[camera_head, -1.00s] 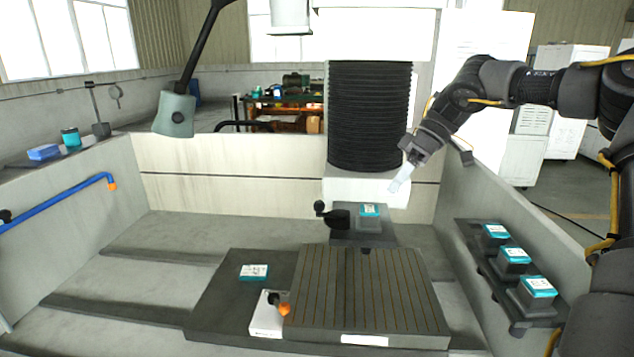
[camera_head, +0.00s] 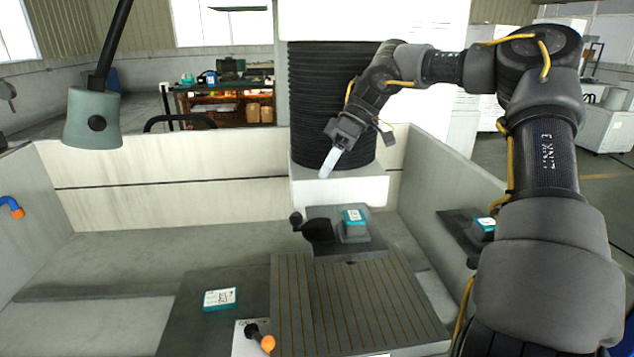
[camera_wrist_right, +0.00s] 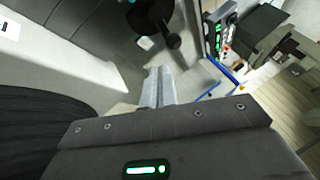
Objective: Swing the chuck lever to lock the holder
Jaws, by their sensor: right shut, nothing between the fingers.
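The chuck lever (camera_head: 318,230) is black, with a round knob (camera_head: 296,218) at its upper left end. It stands at the left of the chuck block (camera_head: 370,241). The holder (camera_head: 354,231), a grey block with a teal and white top, sits on the chuck just right of the lever. My right gripper (camera_head: 327,168) is shut and empty, its pale fingers pointing down, above and apart from the lever in the head view. My left gripper is not in view.
A grooved plate (camera_head: 350,305) lies in front of the chuck. Left of it are a teal-labelled block (camera_head: 220,299) and an orange-tipped handle (camera_head: 267,343). A grey lamp head (camera_head: 92,118) hangs at left. The black bellows column (camera_head: 310,105) stands behind my gripper.

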